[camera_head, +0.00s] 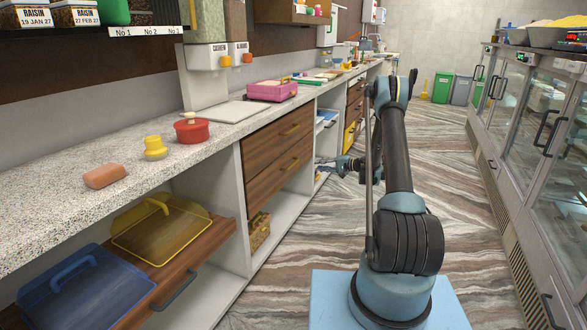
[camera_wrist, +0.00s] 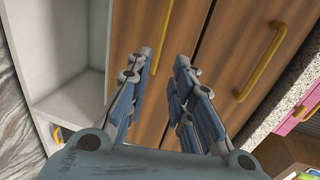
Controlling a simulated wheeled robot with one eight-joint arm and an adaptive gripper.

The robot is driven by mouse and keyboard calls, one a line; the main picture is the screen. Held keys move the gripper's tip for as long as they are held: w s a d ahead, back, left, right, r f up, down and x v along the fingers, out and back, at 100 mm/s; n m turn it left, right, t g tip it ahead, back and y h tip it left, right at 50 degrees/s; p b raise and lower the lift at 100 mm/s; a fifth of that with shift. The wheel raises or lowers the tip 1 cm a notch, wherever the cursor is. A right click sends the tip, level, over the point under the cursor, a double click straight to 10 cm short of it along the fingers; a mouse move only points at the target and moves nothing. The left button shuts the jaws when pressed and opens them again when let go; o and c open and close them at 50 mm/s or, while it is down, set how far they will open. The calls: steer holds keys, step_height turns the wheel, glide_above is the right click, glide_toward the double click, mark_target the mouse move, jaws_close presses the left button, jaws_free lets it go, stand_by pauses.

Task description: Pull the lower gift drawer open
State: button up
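Two closed wooden drawers sit under the counter at left of centre in the head view. The lower drawer (camera_head: 275,182) has a gold bar handle (camera_head: 291,164); the upper drawer (camera_head: 268,143) has one like it. In the wrist view the drawers look turned sideways. The upper drawer's handle (camera_wrist: 261,60) is at right. My gripper (camera_wrist: 164,57) is open and empty before the drawer fronts, apart from the handle. In the head view my gripper (camera_head: 346,165) is small and partly unclear.
A white open cubby (camera_wrist: 68,55) lies under the drawers. A pink box (camera_head: 272,92) stands on the counter (camera_head: 230,118) above. A wooden shelf tray (camera_head: 190,262) juts out at near left with yellow and blue covers. Glass cabinets (camera_head: 535,130) line the right; the floor between is clear.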

mark_target(293, 165)
steer(key=x, duration=1.6)
steer(key=shift+w+a, duration=0.1)
steer(key=shift+a, duration=0.25)
jaws_close()
